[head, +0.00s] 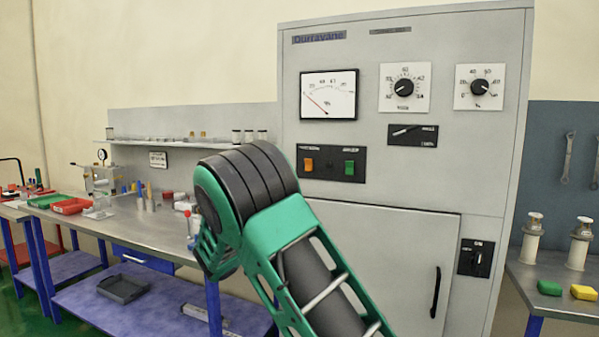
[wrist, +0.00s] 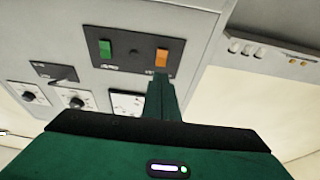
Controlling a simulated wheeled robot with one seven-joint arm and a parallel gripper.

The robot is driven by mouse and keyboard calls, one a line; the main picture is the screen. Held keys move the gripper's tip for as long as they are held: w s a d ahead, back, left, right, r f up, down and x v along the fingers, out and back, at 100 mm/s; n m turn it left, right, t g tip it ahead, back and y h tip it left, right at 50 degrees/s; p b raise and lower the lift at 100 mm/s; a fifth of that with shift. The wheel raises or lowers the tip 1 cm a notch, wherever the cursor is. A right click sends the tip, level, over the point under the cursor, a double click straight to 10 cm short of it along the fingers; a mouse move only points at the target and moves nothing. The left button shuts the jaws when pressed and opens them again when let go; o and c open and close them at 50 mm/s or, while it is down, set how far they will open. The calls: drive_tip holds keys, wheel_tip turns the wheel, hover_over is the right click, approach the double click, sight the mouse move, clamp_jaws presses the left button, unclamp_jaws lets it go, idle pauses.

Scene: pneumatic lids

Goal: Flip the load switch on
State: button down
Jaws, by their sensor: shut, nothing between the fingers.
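The grey cabinet carries a black switch panel (head: 331,163) with an orange rocker switch (head: 308,164) and a green rocker switch (head: 349,167). Their labels are too small to read, so I cannot tell which is the load switch. In the wrist view the picture is turned over: the green switch (wrist: 105,48) is left and the orange switch (wrist: 161,57) is right. My gripper (wrist: 162,78) is shut and empty, its tips lined up just below the orange switch in that view. I cannot tell whether they touch. The head view does not show the gripper's fingers.
The cabinet also has a dial meter (head: 329,95), two knobs (head: 404,87) (head: 480,87), a lever selector (head: 412,134) and a small black switch box (head: 475,258) beside the door handle (head: 436,292). A cluttered workbench (head: 150,232) stands left, another table (head: 555,300) right.

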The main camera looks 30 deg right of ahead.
sight(307, 162)
drive_tip(key=shift+w+a+r, duration=0.15)
drive_tip(key=shift+a+r, duration=0.05)
drive_tip(key=shift+a, duration=0.2)
drive_tip(key=shift+d, duration=0.1)
drive_tip(key=x, duration=1.4)
drive_tip(key=shift+w+r, duration=0.1)
drive_tip(key=shift+r, duration=0.1)
